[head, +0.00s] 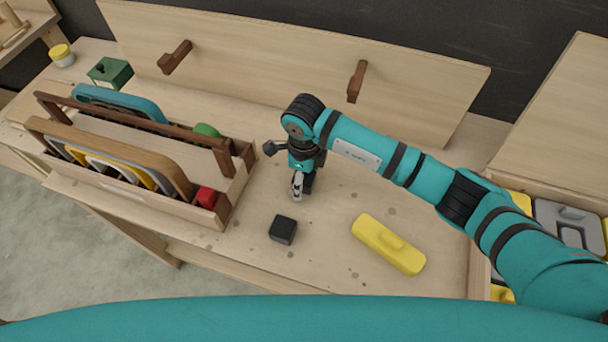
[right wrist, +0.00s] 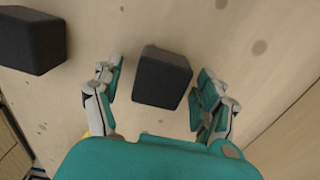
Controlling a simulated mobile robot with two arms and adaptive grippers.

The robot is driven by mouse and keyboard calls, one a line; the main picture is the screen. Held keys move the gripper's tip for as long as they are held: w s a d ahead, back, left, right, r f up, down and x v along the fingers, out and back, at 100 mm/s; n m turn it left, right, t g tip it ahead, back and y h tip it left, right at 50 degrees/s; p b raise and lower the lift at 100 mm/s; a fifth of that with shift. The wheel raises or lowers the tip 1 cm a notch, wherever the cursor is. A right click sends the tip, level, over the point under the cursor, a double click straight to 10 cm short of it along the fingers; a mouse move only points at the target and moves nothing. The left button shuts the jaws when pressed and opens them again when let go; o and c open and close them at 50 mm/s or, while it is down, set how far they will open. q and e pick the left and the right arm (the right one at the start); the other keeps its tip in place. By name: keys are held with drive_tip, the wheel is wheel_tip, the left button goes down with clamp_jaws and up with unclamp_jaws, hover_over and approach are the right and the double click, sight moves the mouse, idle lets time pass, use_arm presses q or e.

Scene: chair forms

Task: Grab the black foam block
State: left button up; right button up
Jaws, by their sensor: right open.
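A small black block (head: 283,229) lies on the wooden bench in the head view, in front of my right gripper (head: 298,190). The gripper points down at the bench. In the right wrist view my right gripper (right wrist: 155,95) is open, with a finger on each side of a dark block (right wrist: 162,78). Clear gaps show between fingers and block. A second dark block (right wrist: 32,40) sits at the upper left there. I cannot tell for sure which of these two is the one seen in the head view. My left gripper is not in view.
A wooden rack (head: 135,190) with coloured flat pieces stands left of the gripper. A green box (head: 110,73) stands at the back left. A raised board (head: 270,55) lines the back. Bench between is mostly clear.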

drive_tip(key=shift+f, duration=0.15)
drive_tip(key=shift+c, duration=0.3)
drive_tip(key=c, duration=0.8)
